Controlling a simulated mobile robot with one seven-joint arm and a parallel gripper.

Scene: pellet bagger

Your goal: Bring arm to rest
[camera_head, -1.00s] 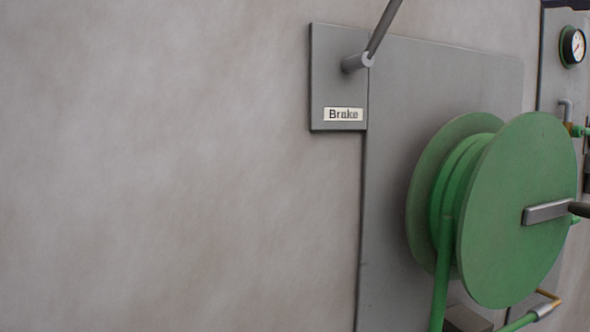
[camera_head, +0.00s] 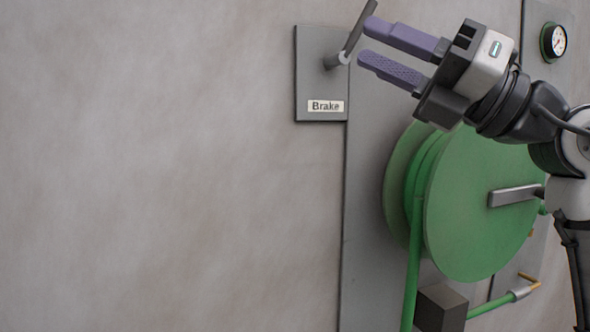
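My arm reaches in from the right edge in the head view, in front of the green hose reel. My gripper (camera_head: 367,42) has two purple fingers pointing left, spread apart with nothing between them. The fingertips appear close to the dark brake lever (camera_head: 357,30), just right of it in the picture. I cannot tell whether they touch it. The lever slants up and to the right from its pivot on the grey plate labelled Brake (camera_head: 310,80).
The green hose reel (camera_head: 480,215) with its crank handle (camera_head: 515,196) stands below my gripper. A green hose hangs from it past a dark block (camera_head: 440,308). A pressure gauge (camera_head: 557,40) is at upper right. The wall on the left is bare.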

